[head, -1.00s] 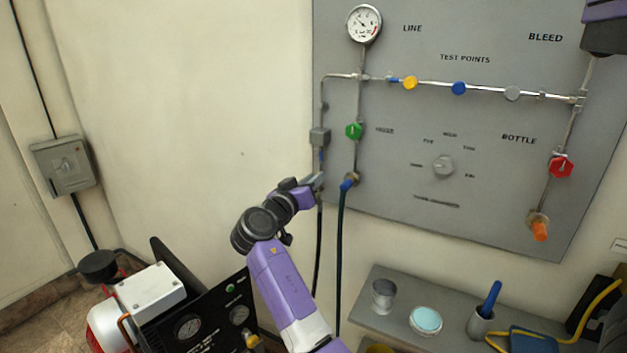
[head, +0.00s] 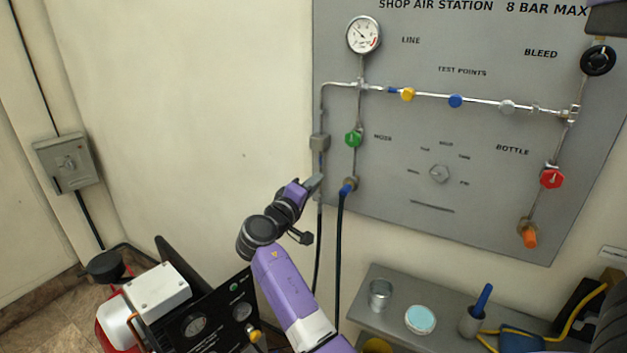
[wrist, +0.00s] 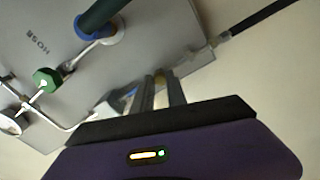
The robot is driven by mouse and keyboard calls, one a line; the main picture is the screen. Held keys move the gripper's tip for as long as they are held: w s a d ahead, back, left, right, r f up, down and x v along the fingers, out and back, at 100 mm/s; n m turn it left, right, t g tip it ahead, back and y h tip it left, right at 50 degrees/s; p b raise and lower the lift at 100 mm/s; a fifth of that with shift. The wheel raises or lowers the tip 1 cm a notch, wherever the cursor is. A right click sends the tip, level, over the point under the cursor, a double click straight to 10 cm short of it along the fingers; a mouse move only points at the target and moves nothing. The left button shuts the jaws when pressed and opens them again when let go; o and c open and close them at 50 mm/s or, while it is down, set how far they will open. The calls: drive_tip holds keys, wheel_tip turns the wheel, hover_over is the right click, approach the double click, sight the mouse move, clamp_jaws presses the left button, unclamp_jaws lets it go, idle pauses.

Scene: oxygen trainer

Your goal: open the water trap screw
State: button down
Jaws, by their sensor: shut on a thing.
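The water trap (head: 319,143) is a small grey block on the left pipe of the grey panel, with a blue section under it. My gripper (head: 315,182) is at the lower end of this pipe, below the block and above the black hose. Its two fingers also show in the wrist view (wrist: 161,92), close together. The gripper is shut on a small part at the trap's lower end. The screw itself is hidden by the fingers in both views, so its turn cannot be read.
A blue-ended hose fitting (head: 348,186) and a green valve knob (head: 353,139) sit just right of my gripper. A shelf (head: 375,317) with a metal cup and a blue-topped tin is below. A compressor (head: 155,292) stands at lower left.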

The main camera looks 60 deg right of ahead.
drive_tip(key=shift+f+n, duration=0.1)
drive_tip(key=shift+n, duration=0.5)
drive_tip(key=c, duration=1.3)
unclamp_jaws()
drive_tip(key=shift+c, duration=0.2)
drive_tip(key=a+b, duration=0.1)
drive_tip(key=a, duration=0.6)
drive_tip(key=shift+a, duration=0.4)
drive_tip(key=shift+w, duration=0.1)
